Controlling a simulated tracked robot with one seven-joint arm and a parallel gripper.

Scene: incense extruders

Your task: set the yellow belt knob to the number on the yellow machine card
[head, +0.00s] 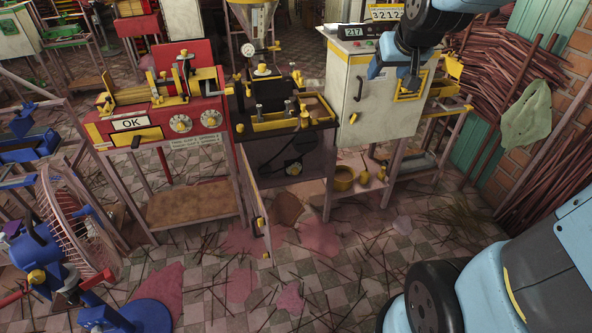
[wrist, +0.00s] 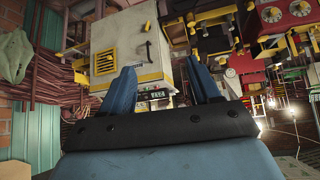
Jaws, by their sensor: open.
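A yellow-edged card (head: 386,12) with digits like 3212 stands behind the white cabinet's top, partly beside my arm. I cannot tell which machine it belongs to. My gripper (head: 393,76) is open and empty in front of the white cabinet, well right of the knobs. Its two blue fingers stand apart in the wrist view (wrist: 160,65).
The white cabinet (head: 372,100) carries a display reading 217 (head: 353,32). A dark bench machine (head: 275,125) stands between it and the red machine (head: 130,120). A pink fan (head: 75,220) is at left. Stick bundles (head: 505,75) line the right. The littered floor ahead is mostly open.

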